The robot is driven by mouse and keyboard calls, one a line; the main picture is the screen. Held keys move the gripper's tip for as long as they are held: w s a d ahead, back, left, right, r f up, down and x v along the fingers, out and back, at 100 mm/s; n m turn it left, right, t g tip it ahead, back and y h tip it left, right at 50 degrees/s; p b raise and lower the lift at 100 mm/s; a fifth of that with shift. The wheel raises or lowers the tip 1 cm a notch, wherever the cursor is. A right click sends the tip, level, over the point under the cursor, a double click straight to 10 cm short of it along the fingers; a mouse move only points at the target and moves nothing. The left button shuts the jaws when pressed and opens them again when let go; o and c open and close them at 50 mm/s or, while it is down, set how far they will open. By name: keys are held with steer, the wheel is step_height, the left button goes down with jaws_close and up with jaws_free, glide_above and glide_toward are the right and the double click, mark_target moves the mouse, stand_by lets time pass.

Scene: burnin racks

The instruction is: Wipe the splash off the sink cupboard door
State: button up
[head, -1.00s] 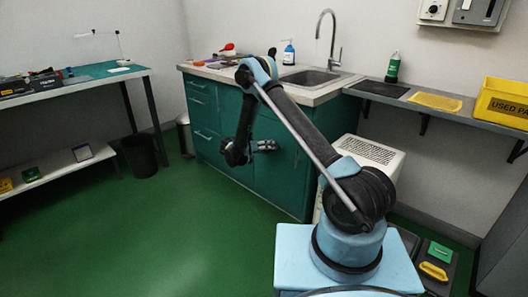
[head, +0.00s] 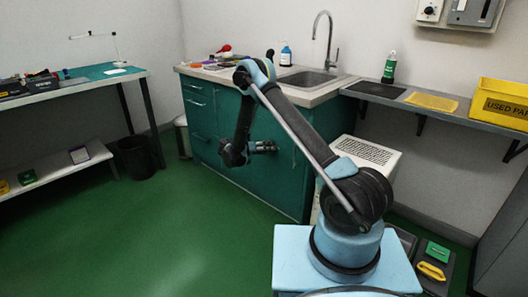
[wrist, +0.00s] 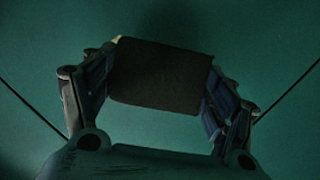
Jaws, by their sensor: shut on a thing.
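The green sink cupboard (head: 277,180) stands below the steel sink (head: 308,78). Its door fills the wrist view as a plain dark green surface (wrist: 270,60), with thin dark lines at both sides. My gripper (head: 268,147) is in front of the cupboard front, close to it. In the wrist view my gripper (wrist: 158,85) is shut on a dark, block-shaped pad (wrist: 160,75), which has a small pale yellowish corner at its upper left. The pad faces the door; I cannot tell if it touches. I see no splash; the pad and my arm hide part of the door.
A white slatted unit (head: 367,152) stands right of the cupboard. A wall shelf (head: 440,108) holds a green bottle (head: 389,68) and a yellow bin (head: 502,103). A dark waste bin (head: 138,157) stands at left. The green floor (head: 160,240) in front is clear.

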mark_target(281, 151)
steer(key=shift+w+d, duration=0.45)
steer(key=shift+w, duration=0.15)
stand_by(0.3)
steer(key=shift+s+d, duration=0.1)
steer(key=shift+s+d, duration=1.15)
steer(key=shift+d, duration=0.15)
steer(key=shift+s+d, duration=0.5)
steer(key=shift+d, duration=0.3)
steer(key=shift+s+d, duration=0.5)
steer(key=shift+d, duration=0.25)
steer(key=shift+w+a, duration=0.5)
steer(key=shift+a, duration=0.3)
steer(key=shift+w+a, duration=0.45)
steer(key=shift+a, duration=0.3)
steer(key=shift+w+a, duration=1.3)
steer(key=shift+a, duration=0.1)
steer(key=shift+s, duration=0.1)
